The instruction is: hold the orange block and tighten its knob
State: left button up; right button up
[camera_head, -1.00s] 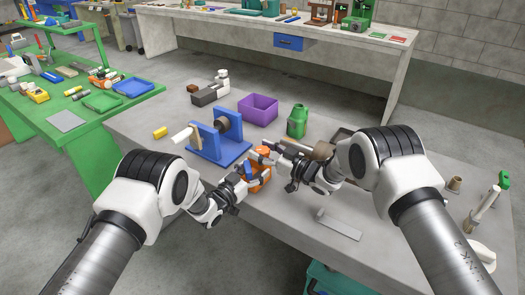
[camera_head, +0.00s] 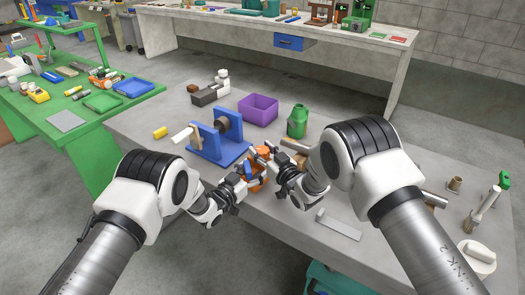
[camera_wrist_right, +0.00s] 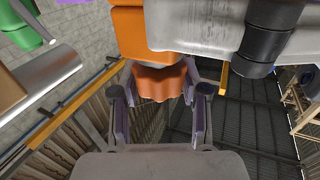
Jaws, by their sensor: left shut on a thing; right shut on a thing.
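The orange block (camera_head: 256,184) is near the front edge of the grey table, partly hidden by both grippers. My left gripper (camera_head: 247,176) is shut on the orange block from the left. My right gripper (camera_head: 270,162) comes in from the right and is shut on the block's knob. In the right wrist view, the orange knob (camera_wrist_right: 158,84) has a scalloped rim and sits between my right fingers. The orange block (camera_wrist_right: 128,34) shows behind it, largely covered by a grey part of my left gripper (camera_wrist_right: 200,26).
A blue stand (camera_head: 225,150) with a brown roller is just behind the block. A purple bin (camera_head: 258,109) and a green bottle-shaped part (camera_head: 297,122) stand farther back.

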jog(key=shift+m+t+h, duration=0.9)
jog(key=shift+m+h, duration=0.7)
jog(key=shift+h, duration=0.7)
jog(key=o, duration=1.2)
jog(key=shift+c, duration=0.2)
